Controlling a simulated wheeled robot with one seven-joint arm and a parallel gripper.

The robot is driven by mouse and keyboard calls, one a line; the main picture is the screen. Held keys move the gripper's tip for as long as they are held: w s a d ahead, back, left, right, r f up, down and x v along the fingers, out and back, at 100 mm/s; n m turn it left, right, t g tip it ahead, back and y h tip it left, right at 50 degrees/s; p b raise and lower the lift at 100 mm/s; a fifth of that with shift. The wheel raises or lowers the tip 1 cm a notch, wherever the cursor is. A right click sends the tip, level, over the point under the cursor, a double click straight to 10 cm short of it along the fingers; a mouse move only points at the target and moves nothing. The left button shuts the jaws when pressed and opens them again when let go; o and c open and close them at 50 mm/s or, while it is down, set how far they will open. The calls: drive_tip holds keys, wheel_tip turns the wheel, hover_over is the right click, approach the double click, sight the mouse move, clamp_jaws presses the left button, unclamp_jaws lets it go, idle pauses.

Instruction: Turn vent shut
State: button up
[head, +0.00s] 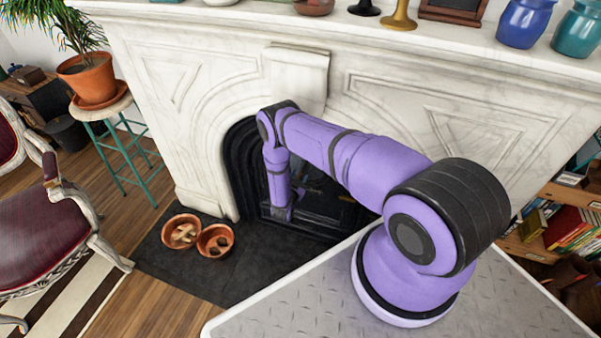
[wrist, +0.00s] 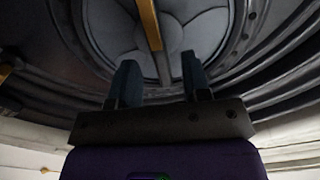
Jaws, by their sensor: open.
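The vent (wrist: 205,35) is a round grey disc with segments, set in a dark ribbed surround. It fills the upper part of the wrist view. A narrow brass bar (wrist: 149,24) runs down across the vent from the top edge towards its centre. My gripper (wrist: 158,64) is open, with one dark finger on each side of the bar's lower end in the picture. Nothing is visibly held, and I cannot tell how deep the fingers reach or whether they touch the bar. In the head view my arm hides the vent and the fingertips.
My arm reaches to the black arched fireplace insert (head: 238,160) inside the white marble surround (head: 190,75). Another brass piece (wrist: 5,72) shows at the wrist view's left edge. Vases and ornaments line the mantel above.

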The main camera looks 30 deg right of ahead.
drive_tip(key=v, duration=0.7)
idle(0.4)
